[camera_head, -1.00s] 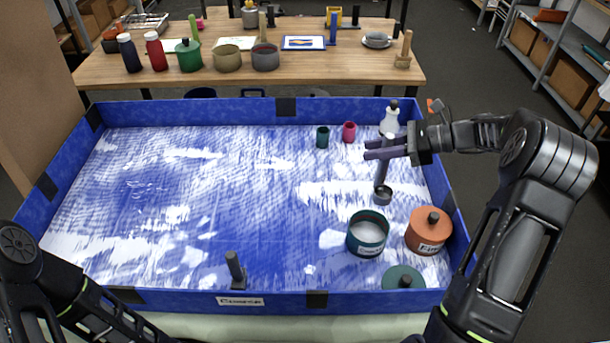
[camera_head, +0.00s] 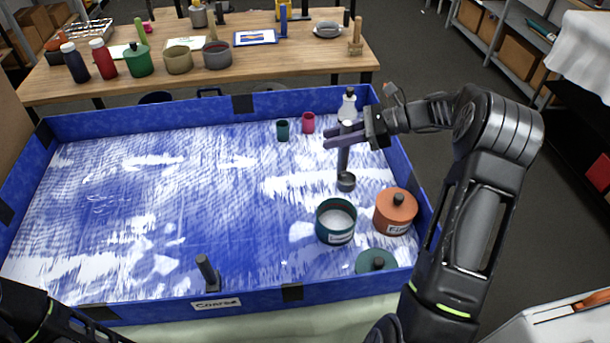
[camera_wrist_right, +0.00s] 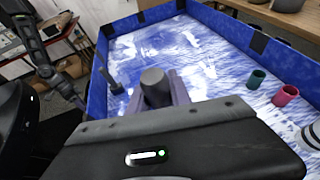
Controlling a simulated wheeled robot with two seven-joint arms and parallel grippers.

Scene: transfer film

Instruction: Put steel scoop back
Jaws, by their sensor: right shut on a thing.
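The steel scoop is a grey upright handle (camera_head: 344,158) with a small round cup (camera_head: 346,182) at its lower end. My right gripper (camera_head: 335,138) is shut on the upper handle, and the scoop hangs upright over the right part of the blue-walled tray (camera_head: 160,303). Whether the cup touches the tray floor I cannot tell. In the right wrist view the handle's round top (camera_wrist_right: 155,86) sticks up between the fingers. Only part of my left arm shows at the lower left; its gripper is out of view.
An open teal tub (camera_head: 322,225) of pale material, an orange lidded jar (camera_head: 395,213) and a green lid (camera_head: 365,265) lie near the scoop. A white bottle (camera_head: 347,108) and green (camera_head: 283,133) and pink cups (camera_head: 308,124) stand behind. A dark upright post (camera_head: 206,270) stands front left.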

